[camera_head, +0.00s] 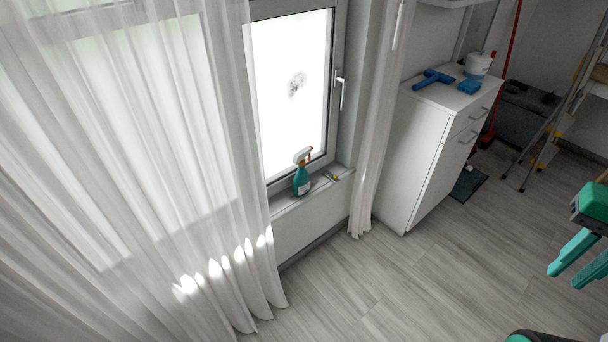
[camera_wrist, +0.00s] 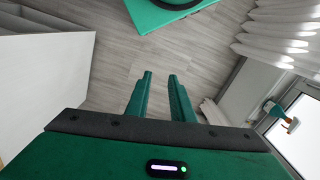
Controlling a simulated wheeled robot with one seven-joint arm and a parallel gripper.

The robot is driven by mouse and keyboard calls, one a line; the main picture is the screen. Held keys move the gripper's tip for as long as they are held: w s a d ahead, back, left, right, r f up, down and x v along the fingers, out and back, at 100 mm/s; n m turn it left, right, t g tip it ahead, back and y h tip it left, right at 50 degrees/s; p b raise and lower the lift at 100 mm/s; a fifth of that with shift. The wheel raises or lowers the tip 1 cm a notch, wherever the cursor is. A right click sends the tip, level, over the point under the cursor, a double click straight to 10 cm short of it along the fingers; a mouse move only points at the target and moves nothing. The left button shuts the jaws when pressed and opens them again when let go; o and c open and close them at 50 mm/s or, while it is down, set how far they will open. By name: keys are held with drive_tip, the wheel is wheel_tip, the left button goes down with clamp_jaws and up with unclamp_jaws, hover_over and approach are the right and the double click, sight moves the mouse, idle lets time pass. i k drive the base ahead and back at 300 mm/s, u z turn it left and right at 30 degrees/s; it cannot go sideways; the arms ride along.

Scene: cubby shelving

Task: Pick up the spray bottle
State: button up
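The spray bottle (camera_head: 302,177) has a teal body and a white and orange spray head. It stands upright on the window sill (camera_head: 284,204) in front of the window. It also shows at the right edge of the wrist view (camera_wrist: 279,114). My gripper (camera_head: 572,262) is at the right edge of the head view, far from the bottle, above the floor. In the wrist view its two teal fingers (camera_wrist: 159,76) are apart with only floor between them, so it is open and empty.
White curtains (camera_head: 150,150) hang left of the bottle, and another (camera_head: 378,130) hangs to its right. A white cabinet (camera_head: 425,150) and ladder (camera_head: 560,100) stand at the right. The floor (camera_head: 400,290) between is clear.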

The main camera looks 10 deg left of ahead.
sight(301, 181)
drive_tip(key=u, duration=2.1)
drive_tip(key=k, duration=0.6)
drive_tip(key=z, duration=1.7)
drive_tip(key=i, duration=1)
drive_tip(key=z, duration=0.05)
